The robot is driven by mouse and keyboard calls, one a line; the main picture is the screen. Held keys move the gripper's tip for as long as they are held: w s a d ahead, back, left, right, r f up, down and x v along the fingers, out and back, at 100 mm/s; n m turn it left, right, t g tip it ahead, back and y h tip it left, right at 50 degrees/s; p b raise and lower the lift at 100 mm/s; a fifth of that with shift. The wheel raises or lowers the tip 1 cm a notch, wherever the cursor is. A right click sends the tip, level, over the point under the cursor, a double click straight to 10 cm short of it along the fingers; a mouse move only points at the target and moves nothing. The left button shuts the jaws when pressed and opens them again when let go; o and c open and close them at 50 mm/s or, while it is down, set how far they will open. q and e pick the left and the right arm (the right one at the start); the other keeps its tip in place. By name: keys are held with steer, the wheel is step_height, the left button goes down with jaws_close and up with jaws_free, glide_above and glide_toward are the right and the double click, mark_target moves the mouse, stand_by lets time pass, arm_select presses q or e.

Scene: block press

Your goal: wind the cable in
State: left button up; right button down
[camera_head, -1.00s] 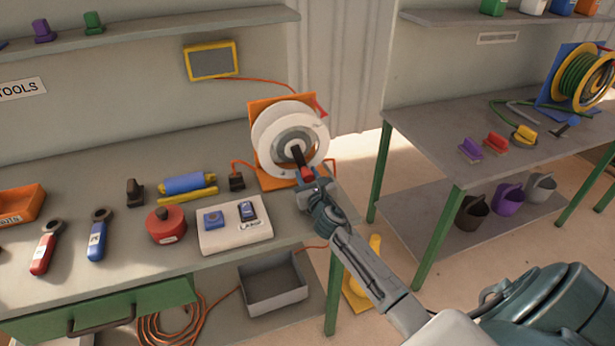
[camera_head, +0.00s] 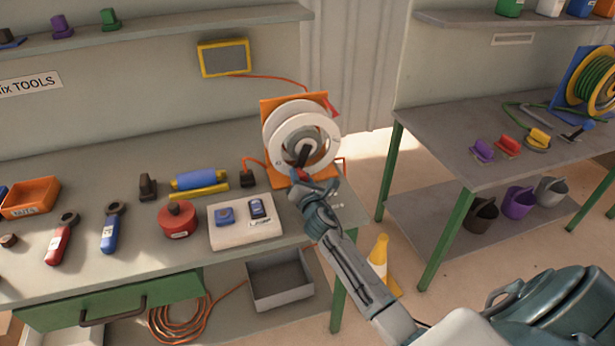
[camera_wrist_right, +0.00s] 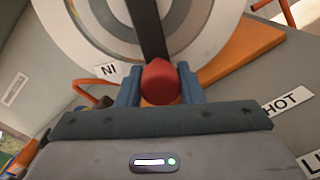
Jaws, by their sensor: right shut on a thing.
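The cable reel (camera_head: 271,130) is a white drum on an orange stand at the back right of the bench. Its dark crank arm (camera_wrist_right: 148,30) points down from the hub to a red knob (camera_wrist_right: 160,84). My right gripper (camera_head: 312,184) is shut on this knob, with a blue finger on each side in the wrist view. An orange cable lies in a loose coil (camera_head: 180,322) on the shelf under the bench. How much cable is on the drum is hidden. My left gripper is out of view.
A white switch box (camera_head: 240,236) and a red round tin (camera_head: 178,221) stand left of my right gripper. A grey tray (camera_head: 279,281) sits on the lower shelf. A yellow cone (camera_head: 379,261) stands on the floor beside my right arm.

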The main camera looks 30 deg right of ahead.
mark_target(286, 163)
steer(key=a+m, duration=0.1)
steer(key=r+m, duration=0.1)
steer(key=shift+w+a+m, duration=0.15)
steer(key=shift+a+m, duration=0.2)
steer(key=shift+m, duration=0.05)
steer(key=shift+w+a+r+m+p, duration=0.1)
steer(key=shift+a+r+m+p, duration=0.35)
steer(key=shift+m, duration=0.5)
steer(key=shift+w+a+r+m+p, duration=0.1)
steer(key=shift+a+r+m+p, duration=0.3)
steer(key=shift+m, duration=0.55)
steer(key=shift+r, duration=0.15)
steer(key=c, duration=1)
jaws_free()
steer(key=shift+o, duration=0.2)
steer(key=b+v, duration=0.1)
steer(key=v, duration=0.9)
steer(key=shift+s+b, duration=0.4)
steer(key=shift+s, duration=0.05)
